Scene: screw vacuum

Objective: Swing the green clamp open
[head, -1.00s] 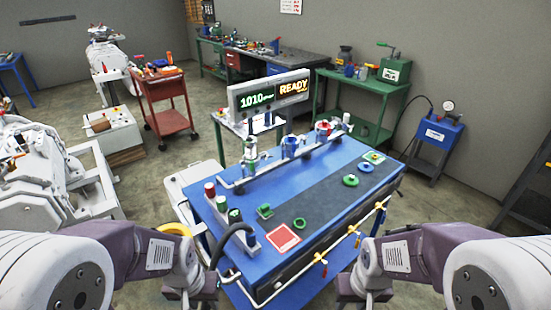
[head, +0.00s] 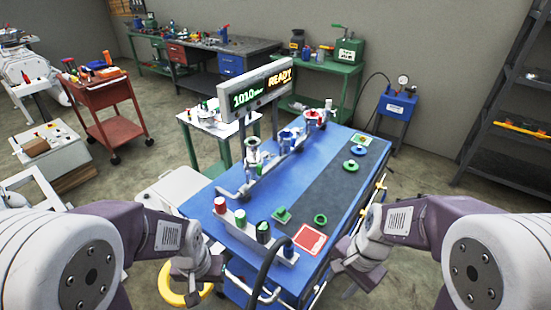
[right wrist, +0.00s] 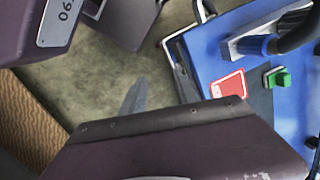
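Several small green parts are on the blue bench (head: 225,188); I cannot tell for sure which is the green clamp. A green ring (head: 321,219) and a squarish green part (head: 282,215) lie near the red square pad (head: 309,240). Another green round part (head: 354,165) sits further back. A metal fitting (head: 253,158) stands on the pipe rail, with blue (head: 290,137) and red (head: 313,116) ones behind it. My left gripper (head: 194,284) and right gripper (head: 360,278) hang at the bench's near side, apart from these parts; their finger openings are unclear.
A control box (head: 250,236) with red and green buttons stands at the near left bench edge, with a black hose (head: 277,260) arching beside it. Yellow-handled valves (head: 365,215) line the right side. A display (head: 257,88) reads READY. The dark mat (head: 335,190) is mostly bare.

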